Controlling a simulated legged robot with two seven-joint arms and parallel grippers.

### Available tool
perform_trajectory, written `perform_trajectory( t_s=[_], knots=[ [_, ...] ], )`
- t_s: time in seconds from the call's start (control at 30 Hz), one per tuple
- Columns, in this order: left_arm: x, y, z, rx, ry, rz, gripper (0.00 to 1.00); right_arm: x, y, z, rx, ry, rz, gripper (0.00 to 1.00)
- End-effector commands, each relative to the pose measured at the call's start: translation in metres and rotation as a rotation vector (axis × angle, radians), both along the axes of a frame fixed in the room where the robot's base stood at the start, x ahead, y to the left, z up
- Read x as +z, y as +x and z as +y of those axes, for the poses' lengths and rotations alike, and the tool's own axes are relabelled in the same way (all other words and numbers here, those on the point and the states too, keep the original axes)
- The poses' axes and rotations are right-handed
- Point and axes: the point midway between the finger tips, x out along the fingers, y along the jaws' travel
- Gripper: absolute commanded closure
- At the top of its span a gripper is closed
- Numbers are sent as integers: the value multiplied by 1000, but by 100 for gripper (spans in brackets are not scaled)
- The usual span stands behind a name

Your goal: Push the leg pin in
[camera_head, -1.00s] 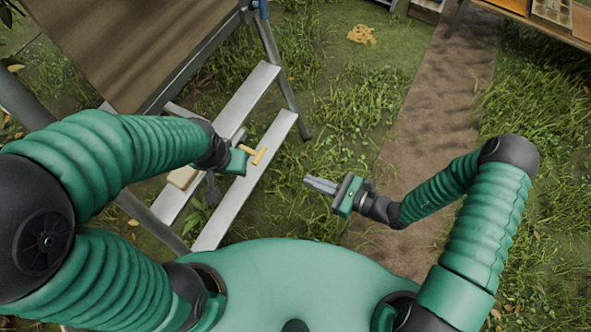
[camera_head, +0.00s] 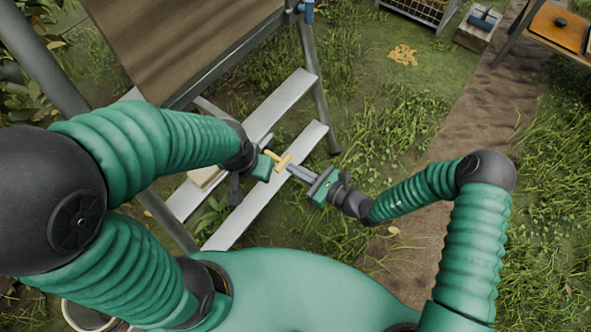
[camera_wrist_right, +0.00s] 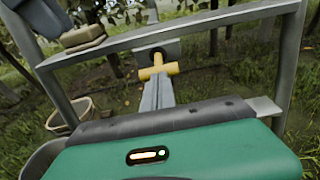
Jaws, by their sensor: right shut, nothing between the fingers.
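The leg pin (camera_head: 283,161) is a yellow T-shaped pin by the metal ladder-like stand (camera_head: 235,220). In the right wrist view the pin (camera_wrist_right: 158,71) points away from me, its far end at a dark hole in a plate on a grey bar. How deep it sits is unclear. My right gripper (camera_head: 291,168) is shut and empty, its fingertips right at the pin's crossbar. In the wrist view the fingertips (camera_wrist_right: 157,82) overlap the crossbar; contact is not certain. My left gripper (camera_head: 262,166) is just left of the pin; its fingers are hidden.
A brown board (camera_head: 185,45) leans above the stand's light metal treads. A pale block (camera_head: 205,178) is near my left wrist. A wire crate (camera_head: 420,10) and an orange-topped table (camera_head: 558,25) stand at the back right. Grass and a dirt path lie to the right.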

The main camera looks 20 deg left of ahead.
Motion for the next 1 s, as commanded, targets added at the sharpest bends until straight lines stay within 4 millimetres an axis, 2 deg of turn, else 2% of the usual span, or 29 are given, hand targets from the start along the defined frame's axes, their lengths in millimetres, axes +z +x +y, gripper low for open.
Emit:
perform_trajectory(
  t_s=[0.17, 0.4, 0.5, 0.87, 1.0],
  knots=[
    [0, 0, 0, 0, 0, 0, 64, 0, 0, 2, 1, -1, 0, 100],
    [3, 0, 0, 0, 0, 0, 64, 0, 12, 36, 3, -1, -2, 100],
    [4, 0, 0, 0, 0, 0, 64, 0, 16, 45, 1, -1, 0, 100],
    [4, 0, 0, 0, 0, 0, 64, 2, 18, 49, 1, 1, -3, 100],
    [10, 0, 0, 0, 0, 0, 64, 7, 23, 41, 2, 2, -5, 100]
  ],
)
